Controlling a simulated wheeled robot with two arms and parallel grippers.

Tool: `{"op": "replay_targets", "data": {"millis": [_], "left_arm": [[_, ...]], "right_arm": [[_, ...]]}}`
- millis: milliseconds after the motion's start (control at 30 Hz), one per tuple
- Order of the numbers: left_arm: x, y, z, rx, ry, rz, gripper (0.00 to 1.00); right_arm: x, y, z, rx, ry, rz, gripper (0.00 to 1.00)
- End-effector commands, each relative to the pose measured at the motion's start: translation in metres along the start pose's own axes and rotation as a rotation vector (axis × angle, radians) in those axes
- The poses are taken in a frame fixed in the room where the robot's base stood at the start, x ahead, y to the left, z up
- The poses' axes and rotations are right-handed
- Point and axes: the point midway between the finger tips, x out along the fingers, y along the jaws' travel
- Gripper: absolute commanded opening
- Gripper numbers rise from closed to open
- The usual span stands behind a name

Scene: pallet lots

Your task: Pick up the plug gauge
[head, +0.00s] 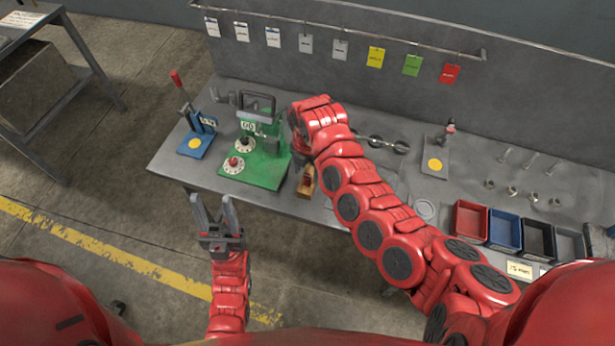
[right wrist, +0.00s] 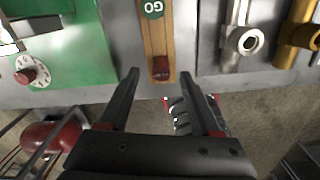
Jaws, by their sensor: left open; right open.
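A narrow wooden holder (head: 304,191) with a red-brown piece in it lies at the bench's front edge. In the right wrist view the wooden holder (right wrist: 155,38) carries a green "GO" label, and the red-brown end (right wrist: 161,69), seemingly of the plug gauge, shows at its near end. My right gripper (right wrist: 158,75) is open, its fingertips on either side of that end with gaps; I cannot tell how far above it is. In the head view my right wrist hides most of that gripper. My left gripper (head: 212,198) is open and empty in front of the bench.
A green fixture (head: 262,175) with white dials stands left of the holder. A blue stand (head: 195,145) with a red-handled lever is further left. Silver (right wrist: 240,40) and brass (right wrist: 299,35) fittings lie to the right in the wrist view. Bins (head: 471,220) line the right front.

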Motion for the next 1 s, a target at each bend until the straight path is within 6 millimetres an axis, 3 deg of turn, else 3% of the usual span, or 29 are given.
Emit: {"op": "replay_targets", "data": {"millis": [67, 233, 467, 833, 1000], "left_arm": [[0.012, -0.001, -0.002, 0.0, 0.0, 0.0, 0.5], [0.013, -0.001, -0.002, 0.0, 0.0, 0.0, 0.5], [0.012, -0.001, -0.002, 0.0, 0.0, 0.0, 0.5], [0.012, -0.001, -0.002, 0.0, 0.0, 0.0, 0.5], [0.012, -0.001, -0.002, 0.0, 0.0, 0.0, 0.5]], "right_arm": [[0.006, -0.002, -0.001, -0.001, 0.002, -0.004, 0.65], [0.029, -0.002, 0.001, -0.002, 0.0, -0.003, 0.65], [0.032, -0.001, 0.001, 0.0, 0.0, -0.001, 0.65], [0.031, -0.001, 0.001, 0.0, 0.0, -0.001, 0.01], [0.031, -0.001, 0.001, 0.001, -0.001, 0.0, 0.0]]}}
